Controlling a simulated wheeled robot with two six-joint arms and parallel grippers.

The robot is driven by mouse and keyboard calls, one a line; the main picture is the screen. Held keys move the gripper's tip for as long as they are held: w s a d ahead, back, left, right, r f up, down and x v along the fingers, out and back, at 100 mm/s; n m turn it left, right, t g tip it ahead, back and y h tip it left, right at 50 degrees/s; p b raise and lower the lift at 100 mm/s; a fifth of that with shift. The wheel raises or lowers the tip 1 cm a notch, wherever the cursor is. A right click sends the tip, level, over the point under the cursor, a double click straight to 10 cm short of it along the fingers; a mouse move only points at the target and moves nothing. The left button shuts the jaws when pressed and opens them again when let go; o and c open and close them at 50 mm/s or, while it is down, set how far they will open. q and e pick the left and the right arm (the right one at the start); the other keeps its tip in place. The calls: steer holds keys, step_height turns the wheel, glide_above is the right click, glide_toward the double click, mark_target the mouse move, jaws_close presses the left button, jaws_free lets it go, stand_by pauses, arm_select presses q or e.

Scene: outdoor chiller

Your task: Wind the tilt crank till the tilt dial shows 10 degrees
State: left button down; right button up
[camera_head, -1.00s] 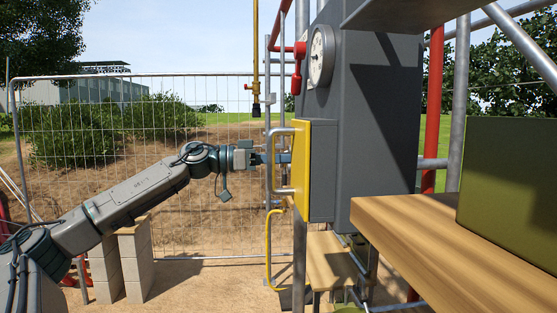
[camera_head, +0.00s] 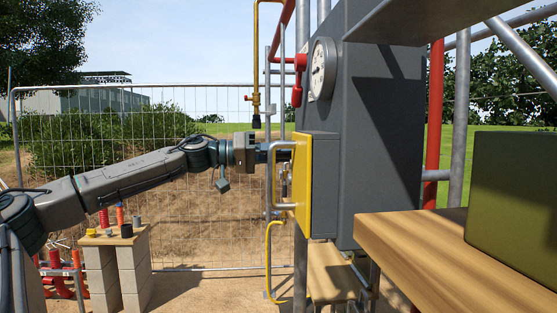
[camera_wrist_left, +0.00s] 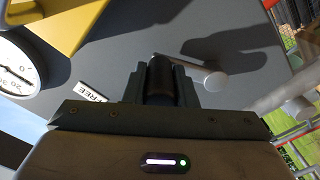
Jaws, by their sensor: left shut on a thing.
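In the left wrist view my left gripper (camera_wrist_left: 160,90) is shut on the dark grip of the tilt crank (camera_wrist_left: 161,75). The crank's grey arm runs right to a round end. A white dial with numbers and a dark needle (camera_wrist_left: 15,68) is cut off at the left edge; I cannot read its value surely. A white dial (camera_head: 321,68) also shows edge-on on the cabinet in the head view. My right gripper is not in view.
A "FREE" label (camera_wrist_left: 93,96) lies beside the gripper. A red lever (camera_head: 298,75) and yellow pipe (camera_head: 256,60) are close by. A wooden shelf with a green box (camera_head: 515,185) fills the right. A block stand (camera_head: 115,262) with small items is at left.

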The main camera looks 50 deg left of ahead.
arm_select(q)
steer(key=shift+r, duration=0.15)
stand_by(0.3)
steer(key=c, duration=1.2)
jaws_free()
steer(key=shift+o, duration=0.2)
steer(key=shift+s+a+f+b, duration=0.15)
steer(key=shift+a+f+b, duration=0.05)
steer(key=shift+b, duration=0.3)
steer(key=b+v, duration=0.9)
steer(key=v, duration=0.1)
steer(key=shift+s+a+r, duration=0.15)
